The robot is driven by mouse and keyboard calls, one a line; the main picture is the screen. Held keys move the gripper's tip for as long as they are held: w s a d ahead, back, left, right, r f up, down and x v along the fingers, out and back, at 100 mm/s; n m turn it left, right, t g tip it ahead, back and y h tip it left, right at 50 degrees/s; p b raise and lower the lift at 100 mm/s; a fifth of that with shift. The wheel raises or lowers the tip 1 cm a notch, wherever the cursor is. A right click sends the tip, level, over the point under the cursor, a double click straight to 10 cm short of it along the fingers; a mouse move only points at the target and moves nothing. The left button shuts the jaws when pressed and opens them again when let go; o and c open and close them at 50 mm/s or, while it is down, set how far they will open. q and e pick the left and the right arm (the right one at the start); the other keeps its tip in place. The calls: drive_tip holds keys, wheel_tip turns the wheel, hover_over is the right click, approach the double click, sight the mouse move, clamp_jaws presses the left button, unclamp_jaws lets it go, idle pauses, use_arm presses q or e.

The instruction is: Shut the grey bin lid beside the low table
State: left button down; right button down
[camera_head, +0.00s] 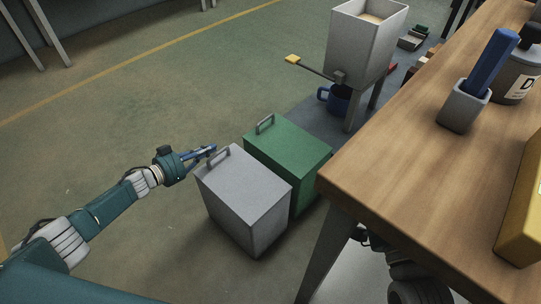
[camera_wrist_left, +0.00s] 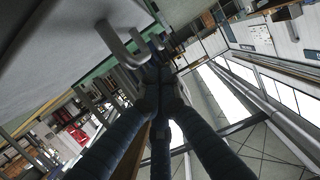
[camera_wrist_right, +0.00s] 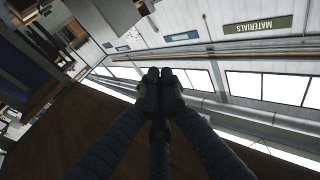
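The grey bin (camera_head: 245,190) stands on the floor left of the wooden table, and its lid (camera_head: 245,174) lies flat on top, looking shut. The lid's loop handle (camera_head: 219,156) is near its far left edge; a grey handle also shows close up in the left wrist view (camera_wrist_left: 122,46). My left gripper (camera_head: 212,150) is beside this handle, its fingers together and pointing right; whether it touches the handle is unclear. No object shows between its fingers. My right gripper (camera_wrist_right: 158,76) is shut and empty in the right wrist view, and hidden in the head view.
A green bin (camera_head: 290,148) with a flat lid stands against the grey bin's far right side. The wooden table (camera_head: 400,150) fills the right, holding a grey cup (camera_head: 462,108) with a blue block. A hopper on legs (camera_head: 362,45) stands behind. Floor to the left is clear.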

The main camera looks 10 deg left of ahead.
use_arm(q)
drive_tip(key=shift+a+f+b, duration=0.15)
drive_tip(key=shift+f+b, duration=0.2)
drive_tip(key=shift+f, duration=0.3)
use_arm(e)
drive_tip(key=shift+s+a+r+t+y, duration=0.15)
drive_tip(key=shift+r+t, duration=0.3)
drive_tip(key=shift+r, duration=0.5)
drive_tip(key=shift+s+d+r+t+y, duration=0.1)
drive_tip(key=shift+s+r+t+y, duration=0.15)
drive_tip(key=shift+r+t, duration=0.45)
drive_tip(key=shift+s+a+r+t+y, duration=0.1)
drive_tip(key=shift+r+t+y, duration=0.15)
drive_tip(key=shift+r, duration=0.9)
